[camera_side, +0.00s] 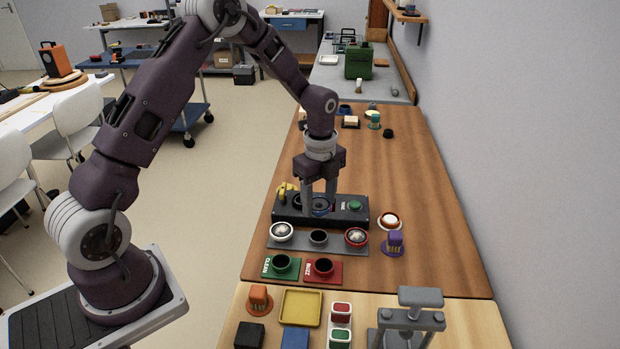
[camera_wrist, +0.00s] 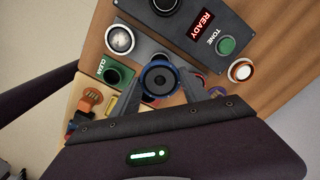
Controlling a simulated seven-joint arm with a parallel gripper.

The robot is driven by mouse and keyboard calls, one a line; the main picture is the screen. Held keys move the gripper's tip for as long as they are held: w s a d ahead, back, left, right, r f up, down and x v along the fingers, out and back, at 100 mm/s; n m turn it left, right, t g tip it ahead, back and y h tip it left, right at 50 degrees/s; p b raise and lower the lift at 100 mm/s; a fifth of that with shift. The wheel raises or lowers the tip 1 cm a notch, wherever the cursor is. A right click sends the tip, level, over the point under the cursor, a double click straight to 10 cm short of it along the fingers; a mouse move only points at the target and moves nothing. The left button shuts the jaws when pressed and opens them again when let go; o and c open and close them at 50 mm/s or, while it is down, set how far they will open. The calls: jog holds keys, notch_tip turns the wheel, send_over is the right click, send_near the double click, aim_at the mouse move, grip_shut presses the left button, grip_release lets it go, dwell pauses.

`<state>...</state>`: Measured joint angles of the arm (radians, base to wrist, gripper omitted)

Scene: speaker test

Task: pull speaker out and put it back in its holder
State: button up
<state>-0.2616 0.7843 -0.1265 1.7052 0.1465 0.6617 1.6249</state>
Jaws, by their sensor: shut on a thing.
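My gripper (camera_side: 319,208) is shut on a blue-rimmed speaker (camera_wrist: 160,78) with a dark cone. The speaker's blue rim also shows between the fingers in the side view (camera_side: 321,211). It is held in the air; its exact height is hard to tell. A grey rack (camera_side: 268,241) carries a white-rimmed speaker (camera_side: 281,231) at left and a red-rimmed speaker (camera_side: 356,236) at right.
Behind the rack stands a black test box (camera_wrist: 232,15) with a READY display (camera_wrist: 202,24), green TONE button (camera_wrist: 226,46) and dark empty socket (camera_wrist: 165,5). Green CLEAN (camera_side: 281,265) and red (camera_side: 323,268) cups stand in front.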

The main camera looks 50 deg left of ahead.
jog(key=shift+s+d+f, duration=0.1)
jog(key=shift+d+f, duration=0.05)
jog(key=shift+f, duration=3.3)
jog(key=shift+f, duration=0.2)
jog(key=shift+f, duration=0.3)
jog(key=shift+f, duration=0.2)
jog(key=shift+f, duration=0.35)
jog(key=shift+f, duration=0.15)
jog(key=o, duration=1.3)
